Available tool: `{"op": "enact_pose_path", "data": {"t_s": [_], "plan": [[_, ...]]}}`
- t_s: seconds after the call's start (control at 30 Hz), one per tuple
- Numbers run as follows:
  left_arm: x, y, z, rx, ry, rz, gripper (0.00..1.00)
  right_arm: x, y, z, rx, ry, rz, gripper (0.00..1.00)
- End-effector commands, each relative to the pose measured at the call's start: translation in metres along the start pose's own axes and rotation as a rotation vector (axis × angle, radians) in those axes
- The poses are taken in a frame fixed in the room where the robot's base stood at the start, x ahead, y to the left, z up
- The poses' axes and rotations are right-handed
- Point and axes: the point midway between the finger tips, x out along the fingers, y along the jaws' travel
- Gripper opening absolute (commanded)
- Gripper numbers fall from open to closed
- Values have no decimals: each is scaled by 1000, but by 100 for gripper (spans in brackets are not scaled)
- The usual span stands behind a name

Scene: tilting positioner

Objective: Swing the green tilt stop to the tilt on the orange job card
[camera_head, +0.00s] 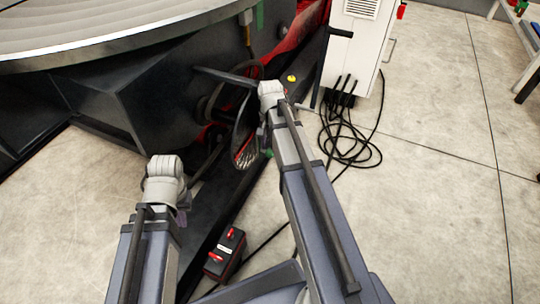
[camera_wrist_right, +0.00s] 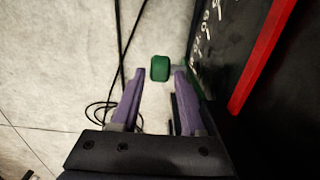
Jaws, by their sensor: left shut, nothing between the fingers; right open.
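In the right wrist view a green knob (camera_wrist_right: 160,68), likely the tilt stop's handle, shows at the fingertips of my right gripper (camera_wrist_right: 159,72). The purple fingers are open, one on each side of it; I cannot tell whether either touches it. A green strip (camera_wrist_right: 196,78) lies right of it, beside white marks on a dark face (camera_wrist_right: 205,30). In the head view a small green bit (camera_head: 268,152) shows below my right wrist. My left gripper (camera_head: 184,197) is mostly hidden behind its wrist, shut and away from the green parts. I cannot make out an orange job card.
The positioner's dark body (camera_head: 100,95) and round table (camera_head: 110,32) fill the upper left. A white cabinet (camera_head: 352,45) with loose black cables (camera_head: 345,150) is behind. A box with red switches (camera_head: 226,254) lies below.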

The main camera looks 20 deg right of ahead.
Motion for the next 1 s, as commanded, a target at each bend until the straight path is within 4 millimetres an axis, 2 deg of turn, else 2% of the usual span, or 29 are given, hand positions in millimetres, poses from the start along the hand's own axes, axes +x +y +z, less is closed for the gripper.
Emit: {"op": "enact_pose_path", "data": {"t_s": [0.03,0.2,0.57,0.9,0.97,1.0], "plan": [[14,2,-1,1,1,1,0,14,0,0,0,0,0,45],[28,3,-2,0,1,2,0,29,0,0,0,0,0,45],[30,4,-2,0,1,2,0,30,0,0,0,0,0,45],[30,4,-2,0,1,2,0,30,0,0,0,0,0,7],[30,4,-2,0,1,2,0,30,0,0,0,0,0,0],[30,4,-2,0,1,2,0,30,0,0,0,0,0,0]]}}
